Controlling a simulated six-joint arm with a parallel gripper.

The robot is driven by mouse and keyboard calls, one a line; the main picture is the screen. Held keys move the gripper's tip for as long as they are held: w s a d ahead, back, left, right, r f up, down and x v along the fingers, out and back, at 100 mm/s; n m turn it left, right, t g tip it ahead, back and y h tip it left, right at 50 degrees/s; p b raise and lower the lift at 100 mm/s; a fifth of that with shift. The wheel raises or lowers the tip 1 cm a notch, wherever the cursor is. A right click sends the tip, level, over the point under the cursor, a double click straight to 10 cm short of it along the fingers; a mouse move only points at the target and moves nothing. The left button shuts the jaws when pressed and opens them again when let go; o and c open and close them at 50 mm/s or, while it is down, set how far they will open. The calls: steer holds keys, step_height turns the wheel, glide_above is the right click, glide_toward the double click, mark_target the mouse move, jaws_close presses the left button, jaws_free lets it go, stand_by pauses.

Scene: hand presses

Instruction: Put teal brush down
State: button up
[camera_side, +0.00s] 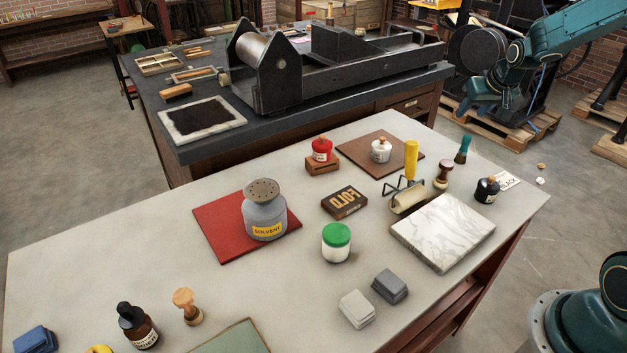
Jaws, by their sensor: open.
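The teal brush (463,149) stands nearly upright on the grey table (120,262), close to its far right edge. My gripper (476,113) is above the brush and a little to its right in the picture. It is open and empty, and a gap shows between it and the top of the brush.
Near the brush are a wooden-handled stamp (443,174), a dark ink bottle (487,190), a white label (508,181) and a yellow-handled roller (408,185). A marble slab (443,231) lies in front. The table's left part has free room.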

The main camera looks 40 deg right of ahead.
steer(key=s+a+r+n+y, duration=0.1)
steer(key=s+a+r+n, duration=0.1)
steer(key=s+a+r, duration=0.5)
steer(key=s+a+r+n+y, duration=0.1)
steer(key=s+a+r, duration=0.25)
steer(key=a, duration=0.75)
steer(key=s+a+n, duration=0.1)
steer(key=s+a, duration=0.3)
steer(key=s, duration=0.3)
steer(key=s+a+n+y, duration=0.1)
steer(key=s+a, duration=0.4)
steer(key=s, duration=0.3)
steer(key=shift+n, duration=0.3)
